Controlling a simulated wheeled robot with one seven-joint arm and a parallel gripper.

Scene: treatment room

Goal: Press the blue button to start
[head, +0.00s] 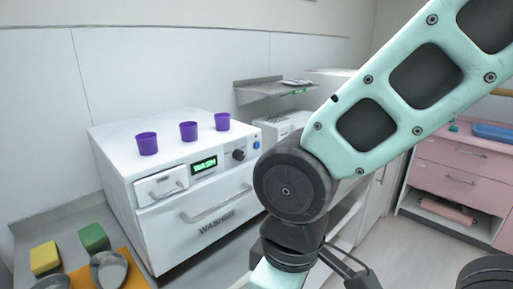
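The white washer (165,225) stands on the grey counter, with "WASHER" printed on its front and a green lit display (204,165) reading "WASH". The small round blue button (257,145) is at the right end of its front panel, right of a black knob (238,154). My mint-green and black arm crosses the right half of the head view, and its dark joint is close to the button in the picture. My arm runs out of the bottom of the picture, and I cannot see my gripper's fingertips.
Three purple cups (189,131) stand on the washer's top. A yellow sponge (45,258), a green sponge (94,238) and metal bowls (108,269) are at the lower left, by an orange mat (134,267). A wall shelf (262,90) hangs behind. Pink drawers (460,165) stand at the right.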

